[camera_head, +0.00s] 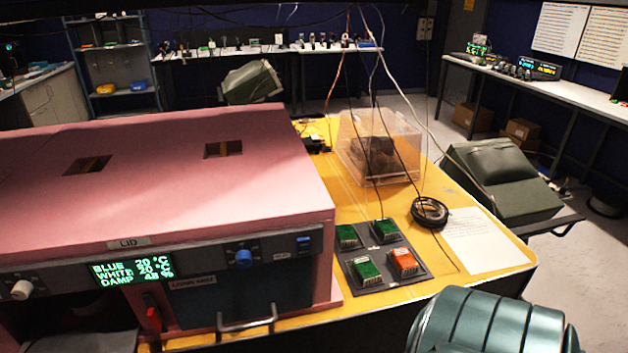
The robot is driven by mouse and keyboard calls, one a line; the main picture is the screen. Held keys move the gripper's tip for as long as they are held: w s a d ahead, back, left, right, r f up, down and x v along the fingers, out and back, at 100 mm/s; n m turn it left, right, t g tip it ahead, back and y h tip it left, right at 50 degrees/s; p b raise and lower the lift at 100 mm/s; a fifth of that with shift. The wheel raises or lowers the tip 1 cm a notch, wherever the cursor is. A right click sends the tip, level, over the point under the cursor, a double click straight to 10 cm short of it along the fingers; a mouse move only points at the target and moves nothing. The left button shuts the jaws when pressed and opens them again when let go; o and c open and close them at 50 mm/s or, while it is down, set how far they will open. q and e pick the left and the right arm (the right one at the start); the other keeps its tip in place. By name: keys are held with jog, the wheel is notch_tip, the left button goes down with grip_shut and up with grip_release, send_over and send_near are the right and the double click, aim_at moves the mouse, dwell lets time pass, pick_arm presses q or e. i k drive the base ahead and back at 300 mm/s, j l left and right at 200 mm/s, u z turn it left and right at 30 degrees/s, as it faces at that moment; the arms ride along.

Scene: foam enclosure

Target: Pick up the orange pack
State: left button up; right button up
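The orange pack (403,261) sits in the front right place of a dark grey tray (396,282) on the yellow table. Three green packs share the tray: one at the back left (347,236), one at the back right (386,230) and one at the front left (367,270). Neither of my grippers is in view.
A pink enclosure (200,140) with a display, knobs and a front handle stands left of the tray. A clear box (385,150) is behind it. A black cable coil (430,211) and a paper sheet (484,240) lie to the right. Thin cables hang above the table.

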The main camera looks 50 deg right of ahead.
aim_at(406, 264)
jog(key=z, duration=2.1)
